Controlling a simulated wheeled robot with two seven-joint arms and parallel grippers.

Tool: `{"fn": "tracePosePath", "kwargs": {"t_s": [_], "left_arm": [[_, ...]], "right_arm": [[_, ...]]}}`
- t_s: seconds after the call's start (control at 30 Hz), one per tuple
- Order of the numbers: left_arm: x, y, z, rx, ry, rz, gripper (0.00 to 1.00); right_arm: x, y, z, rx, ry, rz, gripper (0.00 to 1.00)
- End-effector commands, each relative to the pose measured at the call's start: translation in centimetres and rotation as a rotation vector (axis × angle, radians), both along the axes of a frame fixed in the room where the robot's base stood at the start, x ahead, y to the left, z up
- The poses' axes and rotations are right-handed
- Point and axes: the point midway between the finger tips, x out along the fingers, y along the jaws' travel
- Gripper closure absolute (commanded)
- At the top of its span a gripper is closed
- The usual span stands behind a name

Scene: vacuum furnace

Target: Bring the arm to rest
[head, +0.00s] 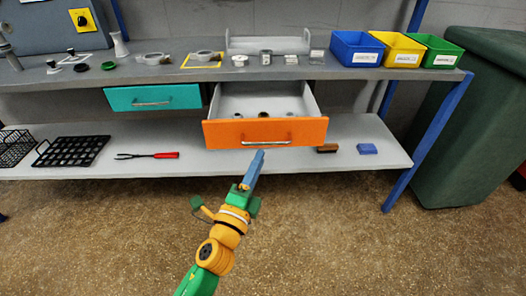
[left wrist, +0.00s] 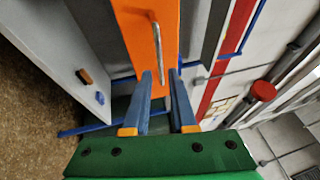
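My left gripper (head: 259,154) is in front of the orange drawer (head: 222,134), with its blue fingertips just below the silver handle (head: 267,143). In the left wrist view its two fingers (left wrist: 160,73) stand apart, with nothing clearly held. The drawer's handle (left wrist: 157,45) lines up with the gap between the tips; I cannot tell whether they touch it. The drawer is pulled out and a few small items show inside. My right gripper is in neither view.
The workbench (head: 190,75) has blue, yellow and green bins (head: 355,50) at its right. A teal drawer (head: 152,97) is beside the orange one. The lower shelf (head: 215,165) holds black racks, a red-handled tool and a brush. A green waste bin (head: 470,120) stands right. The floor in front is clear.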

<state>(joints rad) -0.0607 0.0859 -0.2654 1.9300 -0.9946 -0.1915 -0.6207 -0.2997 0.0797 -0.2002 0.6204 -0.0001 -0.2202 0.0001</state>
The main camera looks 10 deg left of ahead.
Motion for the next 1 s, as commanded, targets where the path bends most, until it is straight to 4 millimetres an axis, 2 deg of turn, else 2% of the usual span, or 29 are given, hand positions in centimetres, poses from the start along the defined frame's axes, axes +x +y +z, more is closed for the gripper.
{"fn": "tracePosePath", "kwargs": {"t_s": [0.1, 0.47, 0.53, 0.57, 0.67, 0.7, 0.77, 0.8, 0.87, 0.9, 0.97, 1.0], "left_arm": [[-0.6, 0.1, -0.1, 0.001, 0.000, 0.000, 0.75], [-0.6, 0.1, -0.1, 0.000, 0.000, 0.000, 0.75], [-0.5, 0.1, -1.3, -0.018, 0.032, -0.003, 0.75], [-0.4, 0.2, -2.5, -0.037, 0.067, -0.005, 0.75], [-0.7, 0.6, -10.3, -0.174, 0.281, -0.003, 0.75], [-1.4, 0.9, -14.5, -0.251, 0.397, 0.012, 0.75], [-3.4, 1.5, -20.8, -0.379, 0.569, 0.053, 0.75], [-5.3, 1.9, -24.7, -0.462, 0.679, 0.094, 0.75], [-8.6, 2.7, -30.0, -0.585, 0.833, 0.172, 0.75], [-11.2, 3.2, -33.2, -0.663, 0.925, 0.234, 0.75], [-15.2, 4.0, -37.1, -0.767, 1.045, 0.334, 0.75], [-17.8, 4.4, -39.2, -0.828, 1.112, 0.402, 0.75]], "right_arm": [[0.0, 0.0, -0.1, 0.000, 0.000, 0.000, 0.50], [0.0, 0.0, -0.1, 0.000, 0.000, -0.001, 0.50], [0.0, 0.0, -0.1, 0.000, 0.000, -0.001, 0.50], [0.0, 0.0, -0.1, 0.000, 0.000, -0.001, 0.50], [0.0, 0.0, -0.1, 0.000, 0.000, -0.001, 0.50], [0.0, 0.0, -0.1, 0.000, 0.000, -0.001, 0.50], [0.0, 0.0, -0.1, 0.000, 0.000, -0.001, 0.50], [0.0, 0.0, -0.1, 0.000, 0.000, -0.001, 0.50], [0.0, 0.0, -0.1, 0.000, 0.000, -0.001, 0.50], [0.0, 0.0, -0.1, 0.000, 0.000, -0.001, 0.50], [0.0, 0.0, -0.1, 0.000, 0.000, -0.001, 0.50], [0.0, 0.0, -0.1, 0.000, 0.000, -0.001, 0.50]]}}
